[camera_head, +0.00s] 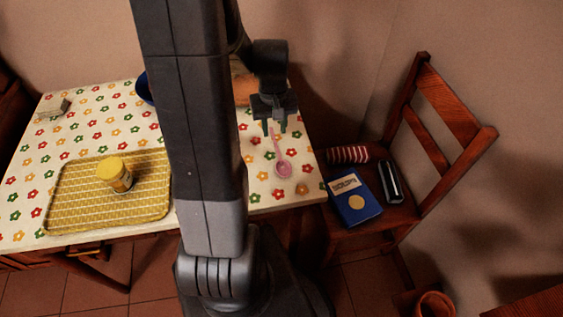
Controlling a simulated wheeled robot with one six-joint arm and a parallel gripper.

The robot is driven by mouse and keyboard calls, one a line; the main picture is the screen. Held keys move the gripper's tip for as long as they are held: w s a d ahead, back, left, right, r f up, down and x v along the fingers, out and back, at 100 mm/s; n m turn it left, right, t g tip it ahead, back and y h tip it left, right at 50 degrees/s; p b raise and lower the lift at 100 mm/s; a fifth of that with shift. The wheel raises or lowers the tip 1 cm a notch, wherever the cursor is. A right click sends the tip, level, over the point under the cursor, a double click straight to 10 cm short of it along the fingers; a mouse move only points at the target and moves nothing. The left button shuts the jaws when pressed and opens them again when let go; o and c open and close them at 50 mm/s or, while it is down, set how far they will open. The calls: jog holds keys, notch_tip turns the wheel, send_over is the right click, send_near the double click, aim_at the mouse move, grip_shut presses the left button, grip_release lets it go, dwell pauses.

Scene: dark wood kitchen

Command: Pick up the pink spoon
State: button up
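The pink spoon (283,167) lies on the flowered tablecloth near the right edge of the table. Its bowl points toward the front and its handle runs back toward my gripper. My gripper (274,128) points down over the handle's far end, with its two fingertips apart. The fingers look empty, and the spoon appears to rest on the cloth below them. I cannot tell the exact height of the fingertips above the handle.
The table (60,140) also holds a yellow tray (70,205) with a yellow-lidded jar (116,175), and a partly hidden blue bowl (143,88). To the right, a wooden chair (445,115) carries a blue book (352,198), a striped item (347,154) and a dark case (390,181).

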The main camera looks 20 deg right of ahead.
aim_at(276, 143)
notch_tip(276, 143, down, 5)
jog(key=shift+d+r, duration=0.15)
jog(key=shift+r, duration=0.05)
grip_shut()
